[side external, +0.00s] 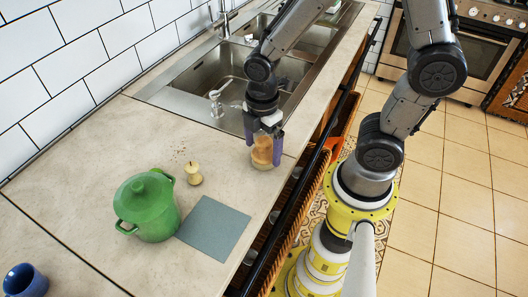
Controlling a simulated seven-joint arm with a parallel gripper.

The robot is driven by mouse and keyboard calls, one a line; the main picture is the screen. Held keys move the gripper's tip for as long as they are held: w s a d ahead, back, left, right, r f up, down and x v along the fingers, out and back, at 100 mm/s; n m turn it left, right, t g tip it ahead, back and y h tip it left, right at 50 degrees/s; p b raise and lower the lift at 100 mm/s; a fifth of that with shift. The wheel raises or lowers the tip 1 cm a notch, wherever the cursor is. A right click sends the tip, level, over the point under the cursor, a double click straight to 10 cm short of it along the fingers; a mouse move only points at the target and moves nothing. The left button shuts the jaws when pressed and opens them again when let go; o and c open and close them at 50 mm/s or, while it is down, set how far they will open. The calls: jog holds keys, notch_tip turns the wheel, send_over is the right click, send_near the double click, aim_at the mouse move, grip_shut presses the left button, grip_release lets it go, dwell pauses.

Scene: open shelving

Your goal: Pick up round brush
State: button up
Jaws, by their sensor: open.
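A tan, rounded object (262,155), which seems to be the round brush, stands on the counter beside the near end of the sink. My gripper (264,146) points down over it, with one purple finger on its left and one on its right. The fingers are open around it; whether they touch it cannot be told. Its upper part is partly hidden by my gripper.
The sink (180,96) lies behind my gripper, with a clear glass item (216,104) in it. A green pot (150,210), an apple core (194,174), a flat grey-blue sheet (213,228) and a blue mug (25,281) are on the counter (90,165). The counter's front edge is close on the right.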

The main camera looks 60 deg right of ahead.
jog(key=shift+f, duration=1.3)
jog(key=c, duration=1.4)
jog(key=shift+r, duration=0.15)
jog(key=shift+w+r, duration=0.1)
jog(key=shift+r, duration=0.5)
jog(key=s+r, duration=0.4)
jog(key=s+d+r, duration=0.1)
jog(key=s+r, duration=0.2)
jog(key=s, duration=0.2)
jog(key=s+r, duration=0.4)
jog(key=s, duration=0.1)
jog(key=shift+d+r, duration=0.3)
jog(key=shift+d, duration=0.1)
